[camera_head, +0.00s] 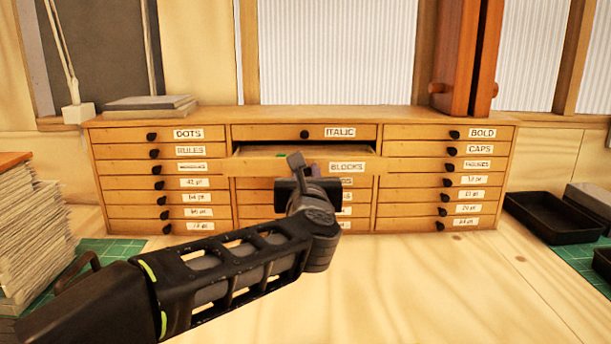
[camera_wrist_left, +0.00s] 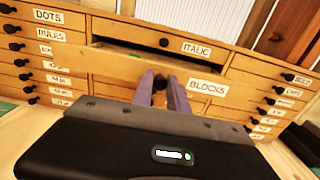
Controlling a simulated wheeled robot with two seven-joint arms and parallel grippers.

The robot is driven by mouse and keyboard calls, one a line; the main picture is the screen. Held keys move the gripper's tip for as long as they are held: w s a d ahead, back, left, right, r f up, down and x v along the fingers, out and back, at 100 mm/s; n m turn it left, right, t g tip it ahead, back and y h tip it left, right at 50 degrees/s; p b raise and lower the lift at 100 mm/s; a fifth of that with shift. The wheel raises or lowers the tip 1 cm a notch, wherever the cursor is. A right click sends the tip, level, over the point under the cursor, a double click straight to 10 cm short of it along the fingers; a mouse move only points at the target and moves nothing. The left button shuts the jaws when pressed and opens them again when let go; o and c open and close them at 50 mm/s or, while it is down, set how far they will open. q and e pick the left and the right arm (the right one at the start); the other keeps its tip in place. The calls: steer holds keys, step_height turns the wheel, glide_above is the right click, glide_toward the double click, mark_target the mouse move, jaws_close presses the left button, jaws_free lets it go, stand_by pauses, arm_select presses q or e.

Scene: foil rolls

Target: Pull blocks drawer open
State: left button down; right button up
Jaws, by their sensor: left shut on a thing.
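The wooden cabinet (camera_head: 305,113) stands at the back of the table, with three columns of labelled drawers. The blocks drawer (camera_head: 262,167), in the middle column below the ITALIC drawer (camera_head: 265,132), juts out towards me and leaves a dark gap above it. My left gripper (camera_head: 300,165) is in front of this drawer. In the left wrist view its two fingers (camera_wrist_left: 166,92) are shut on the drawer's dark knob (camera_wrist_left: 159,82). The BLOCKS label (camera_wrist_left: 207,88) shows just to the right. My gripper and wrist hide parts of the drawers below. My right gripper is not in view.
A stack of paper (camera_head: 30,235) stands at the left on a green mat (camera_head: 100,250). Black trays (camera_head: 550,218) lie at the right. A grey book (camera_head: 150,103) and a tall wooden piece (camera_head: 462,60) are on the cabinet top. The table's front right is clear.

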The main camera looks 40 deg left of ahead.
arm_select(q)
steer(key=shift+d, duration=0.1)
steer(key=c, duration=1.3)
jaws_free()
steer(key=shift+s, duration=0.1)
steer(key=v, duration=0.7)
steer(key=shift+s+d+b, duration=0.25)
steer(key=shift+b, duration=0.15)
